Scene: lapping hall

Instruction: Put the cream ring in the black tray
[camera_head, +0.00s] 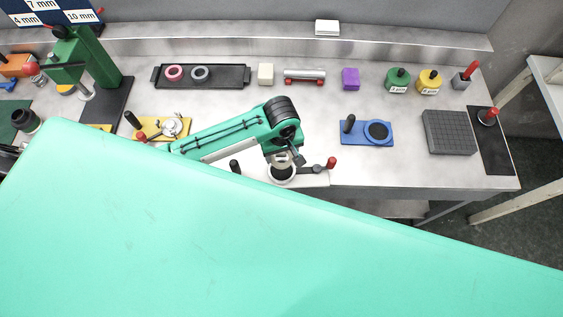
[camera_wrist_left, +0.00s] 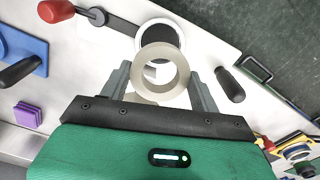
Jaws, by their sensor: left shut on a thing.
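The cream ring (camera_wrist_left: 163,88) is between the two fingers of my left gripper (camera_head: 284,158), which is shut on it. In the left wrist view the ring is seen over the round black pad of a white fixture (camera_head: 312,179); I cannot tell whether it touches the pad. In the head view the gripper mostly hides the ring. The black tray (camera_head: 226,82) lies at the back left of the bench, holding a pink-red ring (camera_head: 174,73) and a grey ring (camera_head: 200,73); its right part is bare. My right gripper is not in view.
The fixture has a red-knobbed lever (camera_head: 331,162) and a black handle (camera_head: 235,166) beside the gripper. A cream block (camera_head: 266,74) stands just right of the tray. A green stand (camera_head: 90,62) is to its left. A yellow fixture (camera_head: 163,128) lies in front of the tray.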

